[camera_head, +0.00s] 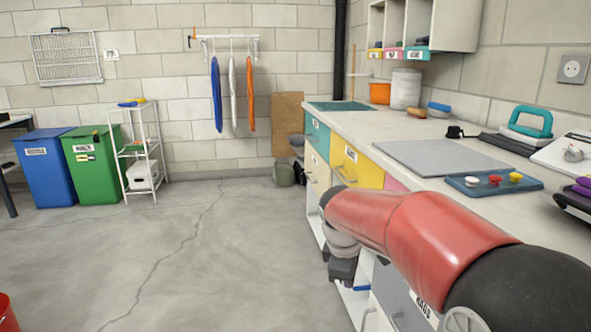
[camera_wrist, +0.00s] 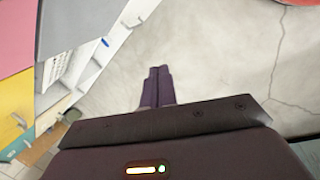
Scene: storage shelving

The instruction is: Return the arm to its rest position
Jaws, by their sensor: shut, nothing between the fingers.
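My gripper (camera_wrist: 159,73) shows in the wrist view with its two dark purple fingers side by side and touching. It is shut and empty, with the grey concrete floor behind it. In the head view my red arm reaches from the lower right corner toward the middle, along the front of the counter. The wrist end hangs beside the drawers there; the fingers cannot be made out in that view.
The counter (camera_head: 349,121) runs along the right wall, with a yellow drawer (camera_head: 357,166) close to my arm. A blue tray (camera_head: 493,184) with small knobs lies on top. Bins, including a green one (camera_head: 92,165), and a white rack (camera_head: 141,150) stand far left. The middle floor is clear.

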